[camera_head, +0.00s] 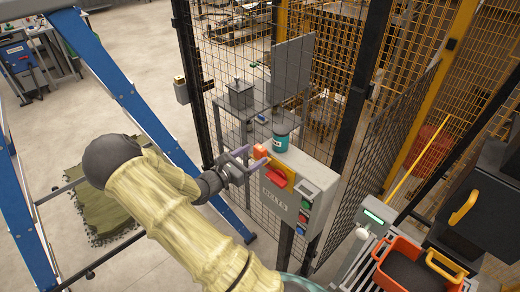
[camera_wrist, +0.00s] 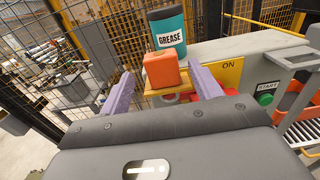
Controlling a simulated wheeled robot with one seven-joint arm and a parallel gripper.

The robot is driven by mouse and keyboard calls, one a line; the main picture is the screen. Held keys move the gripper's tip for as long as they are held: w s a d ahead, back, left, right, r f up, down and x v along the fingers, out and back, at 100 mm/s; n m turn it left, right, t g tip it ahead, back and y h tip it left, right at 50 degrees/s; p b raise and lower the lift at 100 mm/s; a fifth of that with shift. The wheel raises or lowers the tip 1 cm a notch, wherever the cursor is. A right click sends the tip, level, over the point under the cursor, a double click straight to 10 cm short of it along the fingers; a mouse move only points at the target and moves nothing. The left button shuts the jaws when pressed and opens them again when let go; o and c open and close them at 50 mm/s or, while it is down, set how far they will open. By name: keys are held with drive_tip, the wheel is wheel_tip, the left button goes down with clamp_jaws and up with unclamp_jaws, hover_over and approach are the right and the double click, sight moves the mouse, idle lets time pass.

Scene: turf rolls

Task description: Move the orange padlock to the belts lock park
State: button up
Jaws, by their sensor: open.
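The orange padlock (camera_head: 260,152) is at the top left of the grey control box, close to a red switch handle (camera_head: 277,179). In the wrist view the padlock (camera_wrist: 162,76) appears upright, above a small yellow piece and in front of the grease can. My gripper (camera_head: 249,159) is open. Its two purple fingers (camera_wrist: 159,75) show on either side of the padlock, with gaps; I cannot tell how deep it sits between them. The grey box (camera_head: 308,217) bears dark lettering, partly covered and hard to read. I cannot pick out the belts lock park for certain.
A teal grease can (camera_head: 281,135) stands on top of the box, right behind the padlock. Mesh fencing (camera_head: 235,75) rises behind. A green START button (camera_wrist: 265,98) is on the right. An orange crate (camera_head: 387,272) sits on rollers at lower right.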

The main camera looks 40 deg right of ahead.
sight(257, 154)
drive_tip(key=shift+d, duration=0.15)
drive_tip(key=shift+d, duration=0.1)
drive_tip(key=shift+d+r+p, duration=0.15)
drive_tip(key=shift+d+p, duration=0.15)
drive_tip(key=shift+p, duration=0.1)
drive_tip(key=d+p, duration=0.3)
drive_tip(key=d, duration=0.1)
drive_tip(key=shift+w+d+f, duration=0.1)
drive_tip(key=shift+d+f, duration=0.15)
